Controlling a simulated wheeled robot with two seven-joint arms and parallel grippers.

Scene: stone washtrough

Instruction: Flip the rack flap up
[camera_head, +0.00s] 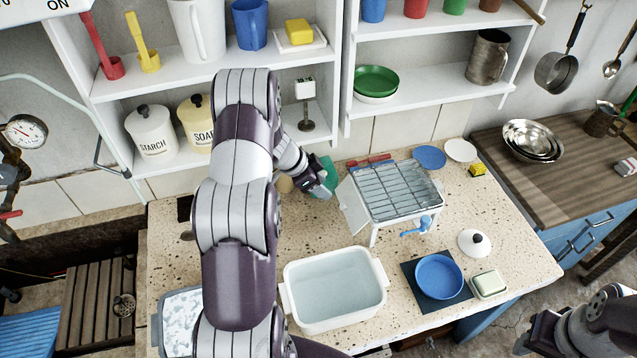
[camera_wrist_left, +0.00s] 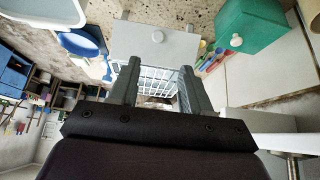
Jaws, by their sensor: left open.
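The wire dish rack (camera_head: 400,188) stands on the speckled counter. Its pale flap (camera_head: 353,207) slopes down from the rack's left side. In the left wrist view the flap (camera_wrist_left: 140,42) is a flat grey plate with a small round knob, and the white wire grid (camera_wrist_left: 150,78) shows beyond my fingers. My left gripper (camera_head: 326,191) is just left of the rack, close to the flap's upper corner. Its two fingers (camera_wrist_left: 157,88) are apart with nothing held between them. Whether they touch the rack cannot be told. My right gripper (camera_head: 535,332) is low at the right, away from the rack; its fingers are unclear.
A white basin of water (camera_head: 334,288) stands in front of the rack. A blue bowl (camera_head: 439,277), soap dish (camera_head: 488,284) and white lid (camera_head: 474,243) are front right. A green box (camera_wrist_left: 250,28) is near my left gripper. Shelves (camera_head: 420,103) overhang the counter's back.

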